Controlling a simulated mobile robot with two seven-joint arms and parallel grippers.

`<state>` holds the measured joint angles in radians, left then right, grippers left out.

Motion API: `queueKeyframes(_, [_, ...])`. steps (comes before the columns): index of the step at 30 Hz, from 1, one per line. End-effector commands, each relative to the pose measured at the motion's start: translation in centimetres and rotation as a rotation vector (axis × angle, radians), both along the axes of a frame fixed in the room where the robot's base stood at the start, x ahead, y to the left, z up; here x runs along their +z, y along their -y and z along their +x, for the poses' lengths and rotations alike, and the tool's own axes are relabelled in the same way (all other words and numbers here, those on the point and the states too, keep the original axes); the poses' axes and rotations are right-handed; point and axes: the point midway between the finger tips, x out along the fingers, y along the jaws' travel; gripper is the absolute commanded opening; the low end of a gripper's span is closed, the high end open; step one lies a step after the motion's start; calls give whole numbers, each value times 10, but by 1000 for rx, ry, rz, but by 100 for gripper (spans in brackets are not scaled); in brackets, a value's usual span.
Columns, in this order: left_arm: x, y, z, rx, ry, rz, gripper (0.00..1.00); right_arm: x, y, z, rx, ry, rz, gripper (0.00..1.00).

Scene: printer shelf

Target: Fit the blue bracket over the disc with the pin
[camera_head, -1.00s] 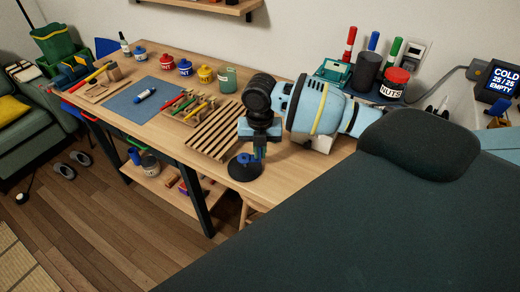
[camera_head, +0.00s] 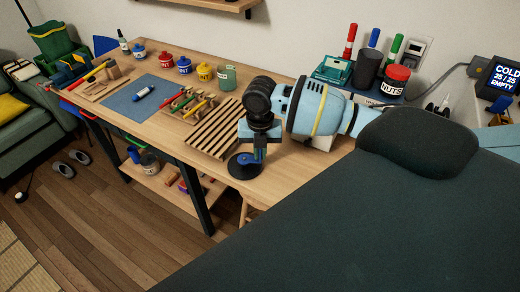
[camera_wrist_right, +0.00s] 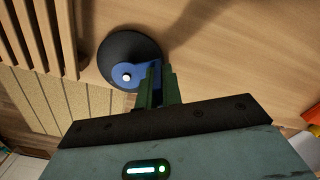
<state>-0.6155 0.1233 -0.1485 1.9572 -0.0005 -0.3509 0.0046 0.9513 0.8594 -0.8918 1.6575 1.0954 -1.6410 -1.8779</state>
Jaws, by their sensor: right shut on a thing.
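The dark round disc (camera_wrist_right: 128,40) lies on the wooden table near its front edge; it also shows in the head view (camera_head: 240,172). The blue bracket (camera_wrist_right: 118,70) lies over part of the disc. The pale pin top (camera_wrist_right: 127,77) shows within the bracket's rounded end, with blue around it. How far down the bracket sits cannot be told. My right gripper (camera_wrist_right: 157,88) is shut on the bracket's other end, beside the pin. In the head view my right gripper (camera_head: 260,152) points down at the disc. My left gripper is out of view.
A slatted wooden rack (camera_head: 213,130) stands just left of the disc. A blue mat (camera_head: 140,101), a block with coloured sticks (camera_head: 189,103) and several small pots lie farther left. A dark tray with a red-lidded nuts jar (camera_head: 396,80) is behind my arm.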

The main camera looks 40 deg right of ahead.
Motion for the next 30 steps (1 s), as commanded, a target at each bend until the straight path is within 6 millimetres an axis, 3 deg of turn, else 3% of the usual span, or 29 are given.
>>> queueKeyframes(30, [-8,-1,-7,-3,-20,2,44,-19,0,0,0,-1,1,0])
